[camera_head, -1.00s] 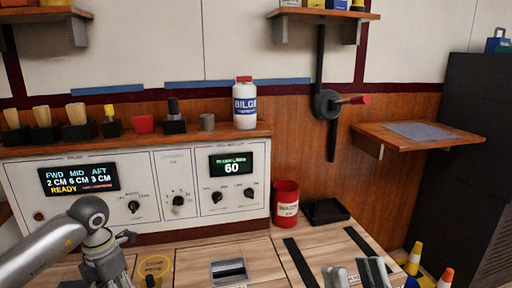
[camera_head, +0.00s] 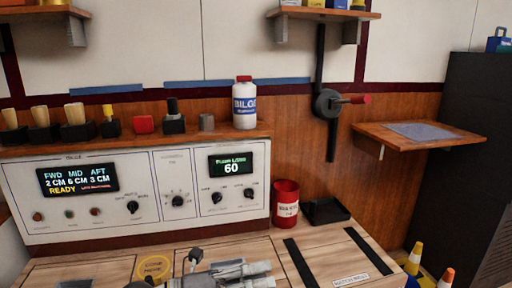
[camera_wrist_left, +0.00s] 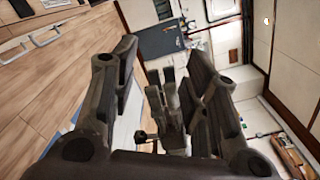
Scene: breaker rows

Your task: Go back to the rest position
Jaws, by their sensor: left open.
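My left gripper (camera_head: 262,274) shows at the bottom edge of the head view, pointing right over the wooden desk top. Its lower part is cut off by the frame. In the left wrist view my left gripper (camera_wrist_left: 160,75) has its dark fingers spread wide, with no object gripped. A grey jointed shape shows beyond and between the fingers; I cannot tell for certain what it is. My right gripper is not clearly visible in the head view.
A white control panel (camera_head: 100,222) stands behind the desk (camera_head: 330,250). A red can (camera_head: 286,205) and a black tray (camera_head: 326,211) stand at the desk's back right. A white bilge bottle (camera_head: 244,106) stands on the ledge. A lever (camera_head: 330,102) is on the wall.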

